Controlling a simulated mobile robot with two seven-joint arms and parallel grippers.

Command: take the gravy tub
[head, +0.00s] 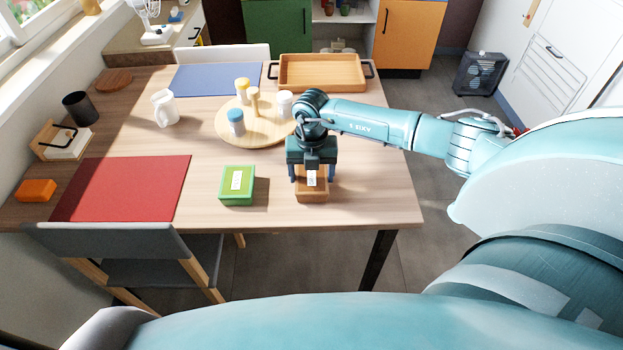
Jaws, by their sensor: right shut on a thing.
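The gravy tub appears to be the small brown box (312,194) with a white label, near the front edge of the wooden table; the label is too small to read. My right gripper (312,178) is straight above it, pointing down, with one blue finger at each side. It is shut on the brown tub and hides part of its top. The tub looks upright and at table level; I cannot tell whether it touches the table. My left gripper is not in view.
A green box (237,185) stands close to the left of the tub. A round wooden board (224,121) with several shakers lies behind. A wooden tray (322,72) is at the back. A red mat (124,188) lies left. The table's right front corner (385,210) is clear.

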